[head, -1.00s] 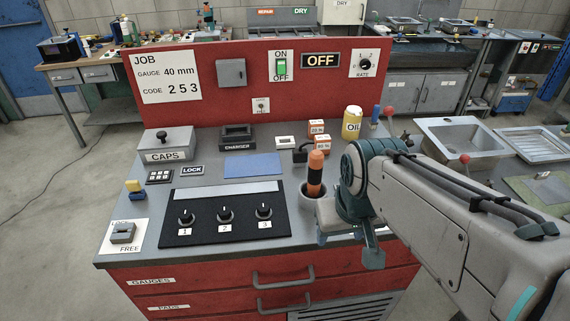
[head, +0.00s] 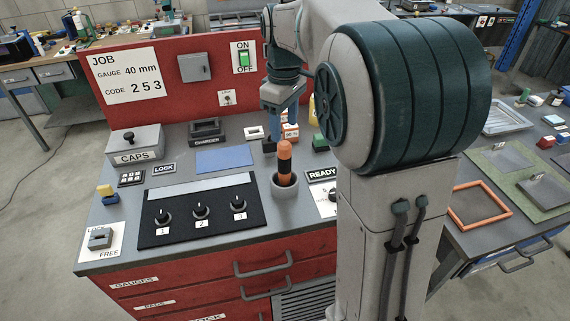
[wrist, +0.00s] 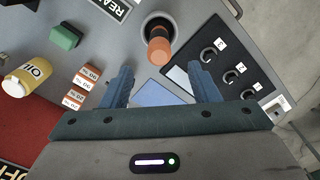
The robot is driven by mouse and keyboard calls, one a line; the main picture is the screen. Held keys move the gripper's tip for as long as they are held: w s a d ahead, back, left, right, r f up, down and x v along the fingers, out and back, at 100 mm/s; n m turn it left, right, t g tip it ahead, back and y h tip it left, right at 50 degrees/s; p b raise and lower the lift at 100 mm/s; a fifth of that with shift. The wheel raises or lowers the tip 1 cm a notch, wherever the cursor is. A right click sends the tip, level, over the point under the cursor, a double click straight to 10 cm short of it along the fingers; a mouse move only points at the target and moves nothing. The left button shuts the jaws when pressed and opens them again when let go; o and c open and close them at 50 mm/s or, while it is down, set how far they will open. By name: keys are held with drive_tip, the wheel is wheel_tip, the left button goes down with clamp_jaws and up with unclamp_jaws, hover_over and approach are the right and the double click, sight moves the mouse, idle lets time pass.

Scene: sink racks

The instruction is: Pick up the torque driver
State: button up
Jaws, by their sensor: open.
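The torque driver, which I take to be the orange and black handled tool (head: 285,163), stands upright in a grey cup (head: 285,192) near the bench's right front. My gripper (head: 283,117) points down, open and empty, above and behind the driver. In the wrist view the driver (wrist: 159,46) shows just beyond the gap between the open fingertips (wrist: 161,70), apart from them. Its lower end is hidden inside the cup (wrist: 158,25).
Small orange and white boxes (wrist: 80,88), a yellow oil can (wrist: 27,77) and a green block (wrist: 65,37) stand near the cup. A black control panel (head: 200,212) lies left of it. The red back panel (head: 130,115) rises behind. My arm hides the bench's right side.

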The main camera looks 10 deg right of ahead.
sight(285, 158)
wheel_tip(285, 158, down, 11)
drive_tip(key=shift+f+p, duration=0.1)
drive_tip(key=shift+p, duration=0.7)
drive_tip(key=shift+d, duration=0.1)
clamp_jaws()
